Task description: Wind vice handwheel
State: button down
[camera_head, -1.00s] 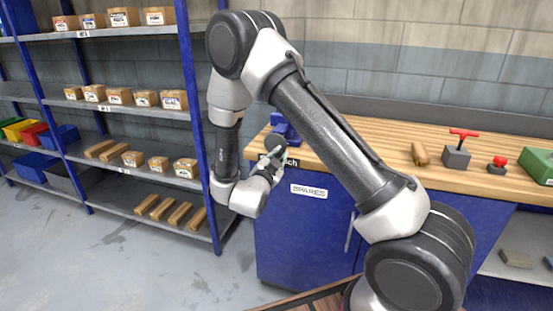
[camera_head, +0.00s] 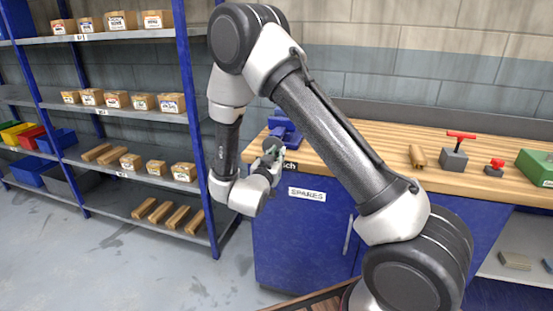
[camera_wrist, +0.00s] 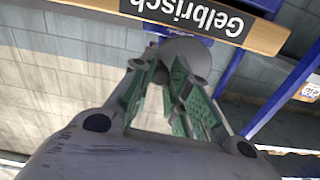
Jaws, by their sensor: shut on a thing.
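The blue vice (camera_head: 284,127) stands on the left end of the wooden bench. Its grey round handwheel (camera_head: 273,144) faces the front, over the bench edge, partly hidden by my gripper (camera_head: 270,158). In the wrist view the handwheel (camera_wrist: 187,52) is a smooth grey disc just beyond my fingertips. My gripper (camera_wrist: 168,72) has green-padded fingers, drawn close together and shut at the wheel's rim. The exact grip point is partly hidden by the fingers.
The wooden bench top (camera_head: 370,140) holds a wooden piece (camera_head: 417,156), a grey block with a red T-handle (camera_head: 455,155), a small red-topped part (camera_head: 495,168) and a green box (camera_head: 537,167). A blue cabinet (camera_head: 290,245) is below. Shelving (camera_head: 100,115) with boxes stands left.

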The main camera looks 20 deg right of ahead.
jog(key=shift+r, duration=0.1)
jog(key=shift+r+n, duration=0.1)
jog(key=shift+n, duration=0.6)
jog(key=c, duration=1.4)
grip_release()
jog(key=shift+c, duration=0.2)
